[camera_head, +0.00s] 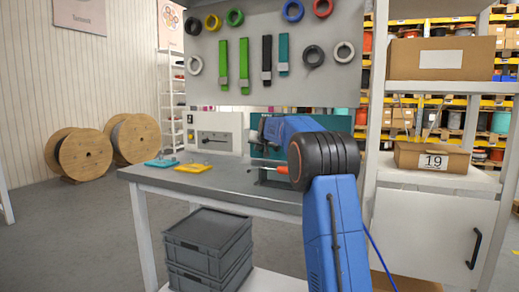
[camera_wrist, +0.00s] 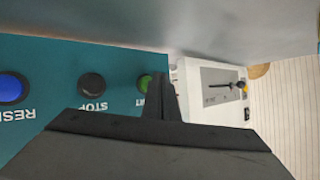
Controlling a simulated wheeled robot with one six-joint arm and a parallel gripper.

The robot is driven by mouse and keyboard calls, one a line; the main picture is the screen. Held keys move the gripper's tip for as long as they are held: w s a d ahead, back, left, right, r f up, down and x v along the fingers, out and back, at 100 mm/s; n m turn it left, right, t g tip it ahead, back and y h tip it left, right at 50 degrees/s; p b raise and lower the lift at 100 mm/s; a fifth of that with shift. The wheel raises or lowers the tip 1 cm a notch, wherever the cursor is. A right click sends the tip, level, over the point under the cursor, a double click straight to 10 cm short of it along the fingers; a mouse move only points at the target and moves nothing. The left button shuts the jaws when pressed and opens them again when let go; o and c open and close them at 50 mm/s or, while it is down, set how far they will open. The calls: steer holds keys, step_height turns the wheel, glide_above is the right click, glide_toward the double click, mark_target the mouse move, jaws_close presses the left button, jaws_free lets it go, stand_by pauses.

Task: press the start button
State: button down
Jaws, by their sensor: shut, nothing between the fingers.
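The green start button (camera_wrist: 146,84) is on the teal control panel (camera_wrist: 55,65) in the wrist view, its label partly hidden. My gripper (camera_wrist: 158,85) is shut and empty; its fingertips overlap the button's right edge in the picture. I cannot tell whether they touch it. The black stop button (camera_wrist: 92,86) and the blue reset button (camera_wrist: 12,88) sit left of it, with upside-down labels. In the head view the teal box (camera_head: 338,123) stands at the back of the bench, mostly behind my arm, and the buttons are hidden.
A white machine (camera_wrist: 215,95) stands beside the panel; it also shows in the head view (camera_head: 214,130). The grey bench (camera_head: 225,181) carries a teal piece (camera_head: 160,163), a yellow piece (camera_head: 193,168) and an orange-handled tool (camera_head: 282,170). White shelving (camera_head: 440,88) stands at the right.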

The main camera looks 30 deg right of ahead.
steer(key=shift+s+a, duration=0.8)
steer(key=shift+a, duration=0.2)
steer(key=shift+s+a, duration=0.75)
steer(key=shift+a, duration=0.2)
steer(key=shift+a, duration=0.1)
